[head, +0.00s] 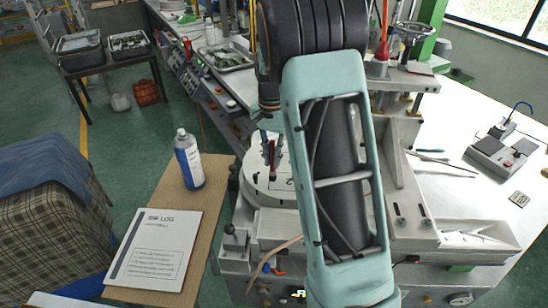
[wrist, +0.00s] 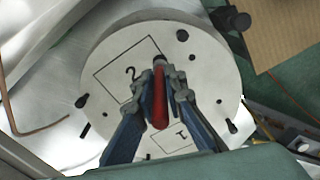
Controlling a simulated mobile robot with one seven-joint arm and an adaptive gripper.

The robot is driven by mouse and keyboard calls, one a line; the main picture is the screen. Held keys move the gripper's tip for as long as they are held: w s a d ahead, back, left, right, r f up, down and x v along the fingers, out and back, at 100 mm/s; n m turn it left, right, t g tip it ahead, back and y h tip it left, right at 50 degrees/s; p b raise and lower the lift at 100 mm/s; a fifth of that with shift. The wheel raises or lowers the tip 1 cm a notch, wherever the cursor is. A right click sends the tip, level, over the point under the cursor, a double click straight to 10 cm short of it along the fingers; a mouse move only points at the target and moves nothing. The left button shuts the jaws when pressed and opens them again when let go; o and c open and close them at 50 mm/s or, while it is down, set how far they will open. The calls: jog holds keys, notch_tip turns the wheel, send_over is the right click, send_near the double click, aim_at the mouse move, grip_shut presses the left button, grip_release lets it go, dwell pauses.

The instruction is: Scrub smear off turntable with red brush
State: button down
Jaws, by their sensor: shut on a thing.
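The turntable (wrist: 112,98) is a round pale disc in the wrist view, with black-outlined rectangles, printed numerals and several dark holes or pegs. In the head view its left part (head: 258,186) shows, and my arm hides much of the rest. My gripper (wrist: 161,85) is over the disc, its two fingers shut on the red brush (wrist: 160,102). The brush's dark tip points at the disc near the outlined rectangle marked 2. I cannot tell whether it touches. In the head view the gripper (head: 270,150) is small and partly hidden. I cannot make out a smear.
A wooden side table (head: 168,199) at the left holds a spray can (head: 188,162) and a log sheet (head: 155,248). A white bench (head: 460,190) with a grey device (head: 496,158) is at the right. A plaid-covered chair (head: 58,205) stands at far left.

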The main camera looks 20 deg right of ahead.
aim_at(272, 141)
jog(key=shift+r+p, duration=1.4)
jog(key=shift+r, duration=1.6)
jog(key=shift+r, duration=1.5)
